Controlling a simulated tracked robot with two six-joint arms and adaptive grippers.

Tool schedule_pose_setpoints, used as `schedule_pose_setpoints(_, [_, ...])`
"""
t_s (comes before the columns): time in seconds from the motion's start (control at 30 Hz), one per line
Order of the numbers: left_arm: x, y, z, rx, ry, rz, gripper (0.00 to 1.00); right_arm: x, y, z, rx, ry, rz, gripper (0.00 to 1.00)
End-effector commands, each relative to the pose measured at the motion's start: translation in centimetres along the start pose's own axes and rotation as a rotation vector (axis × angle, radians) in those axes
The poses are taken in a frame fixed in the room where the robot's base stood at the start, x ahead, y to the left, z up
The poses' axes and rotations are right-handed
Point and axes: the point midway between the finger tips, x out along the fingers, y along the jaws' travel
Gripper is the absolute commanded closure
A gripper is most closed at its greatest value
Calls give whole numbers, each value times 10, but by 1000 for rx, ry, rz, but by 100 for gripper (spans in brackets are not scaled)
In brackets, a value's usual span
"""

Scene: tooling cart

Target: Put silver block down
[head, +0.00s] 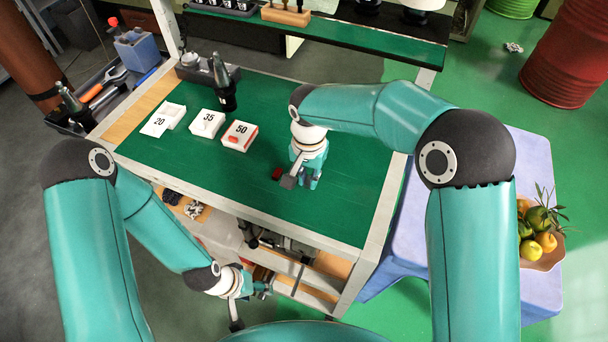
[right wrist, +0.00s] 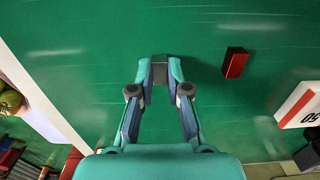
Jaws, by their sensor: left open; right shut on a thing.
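The silver block (right wrist: 160,74) is a small grey piece between the fingertips of my right gripper (right wrist: 160,80) in the right wrist view. In the head view my right gripper (head: 302,182) is low over the green mat (head: 345,205), shut on the block; whether the block touches the mat I cannot tell. A small red block (head: 277,173) lies on the mat close beside this gripper; it also shows in the right wrist view (right wrist: 235,63). My left gripper (head: 252,291) is open and empty, low in front of the cart and away from the blocks.
White boxes marked 20 (head: 158,122), 35 (head: 207,123) and 50 (head: 240,136) stand at the mat's left; the 50 box has red on it. A black tool holder (head: 226,95) stands behind them. The mat's right part is clear. Fruit (head: 540,230) lies on a side table.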

Motion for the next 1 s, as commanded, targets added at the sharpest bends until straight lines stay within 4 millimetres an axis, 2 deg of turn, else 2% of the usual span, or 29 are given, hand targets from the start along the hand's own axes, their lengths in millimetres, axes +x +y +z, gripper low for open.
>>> schedule_pose_setpoints(0.3, [2,-1,0,0,0,0,40,3,0,0,0,1,-1,100])
schedule_pose_setpoints(0.33, [3,-1,0,0,0,0,40,3,0,0,0,0,-1,83])
schedule_pose_setpoints(0.47, [2,-1,0,0,0,0,40,2,0,0,0,0,-1,61])
schedule_pose_setpoints(0.5, [2,-1,0,0,0,0,40,2,0,0,0,0,0,59])
schedule_pose_setpoints(0.87, [-1,0,0,0,0,0,40,-2,-1,0,-1,1,-1,59])
schedule_pose_setpoints(1.0, [2,-1,0,0,0,0,40,-16,-1,-1,1,3,-3,59])
